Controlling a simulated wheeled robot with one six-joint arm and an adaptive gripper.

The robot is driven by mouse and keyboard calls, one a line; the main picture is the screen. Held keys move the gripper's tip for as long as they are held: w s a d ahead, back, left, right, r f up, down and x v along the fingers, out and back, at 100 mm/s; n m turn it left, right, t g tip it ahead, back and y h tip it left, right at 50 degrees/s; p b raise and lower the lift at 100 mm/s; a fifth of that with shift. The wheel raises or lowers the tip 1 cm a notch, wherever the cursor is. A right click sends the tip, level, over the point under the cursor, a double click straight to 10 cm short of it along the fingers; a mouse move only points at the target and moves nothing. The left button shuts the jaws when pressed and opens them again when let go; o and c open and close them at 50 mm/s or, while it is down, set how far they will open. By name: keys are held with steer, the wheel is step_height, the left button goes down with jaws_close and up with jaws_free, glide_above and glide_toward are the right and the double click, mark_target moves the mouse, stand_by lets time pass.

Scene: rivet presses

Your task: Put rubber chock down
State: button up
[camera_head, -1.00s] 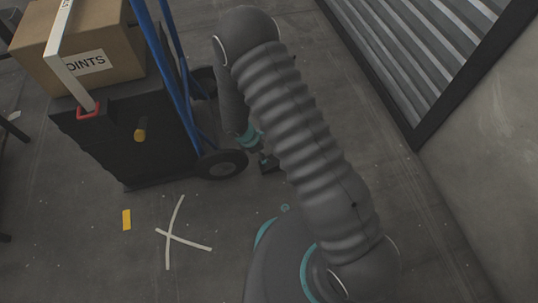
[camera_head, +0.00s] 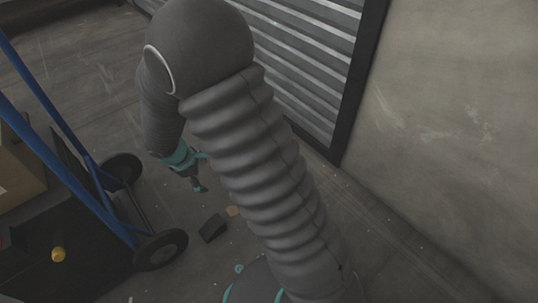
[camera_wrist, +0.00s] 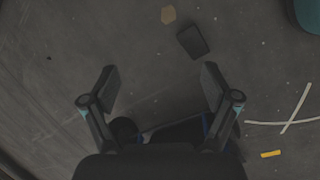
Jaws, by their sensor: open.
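The rubber chock (camera_head: 212,228) is a small dark block lying on the concrete floor, to the right of the hand truck's near wheel. It also shows in the wrist view (camera_wrist: 193,41), flat on the floor beyond my fingertips and apart from them. My gripper (camera_wrist: 157,82) is open, with nothing between its two fingers. In the head view my gripper (camera_head: 198,185) hangs above the floor, beyond the chock and partly behind my arm.
A blue hand truck (camera_head: 62,135) with black wheels (camera_head: 160,250) stands at the left. A shutter (camera_head: 310,60) and a bare wall (camera_head: 440,130) bound the right. White tape (camera_wrist: 290,122) and a yellow strip (camera_wrist: 270,154) mark the floor. A tan patch (camera_head: 233,211) lies beside the chock.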

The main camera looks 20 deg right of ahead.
steer(key=s+d+r+m+t+y, duration=0.1)
steer(key=s+d+r+m, duration=0.25)
steer(key=r, duration=0.35)
steer(key=s+d+r+m, duration=0.3)
steer(key=s+d+r, duration=0.15)
steer(key=r, duration=0.35)
steer(key=s+d+r+m+t+y, duration=0.1)
steer(key=s+d+r+m, duration=0.3)
steer(key=r, duration=0.3)
steer(key=s+r+m+t+y, duration=0.1)
steer(key=s+r+m, duration=0.3)
steer(key=s, duration=0.6)
steer(key=shift+d+r+t, duration=0.2)
steer(key=shift+r+t, duration=0.05)
steer(key=shift+t, duration=0.15)
steer(key=shift+s+r, duration=0.1)
step_height(320, 180, up, 6)
steer(key=p, duration=0.6)
steer(key=shift+r, duration=0.1)
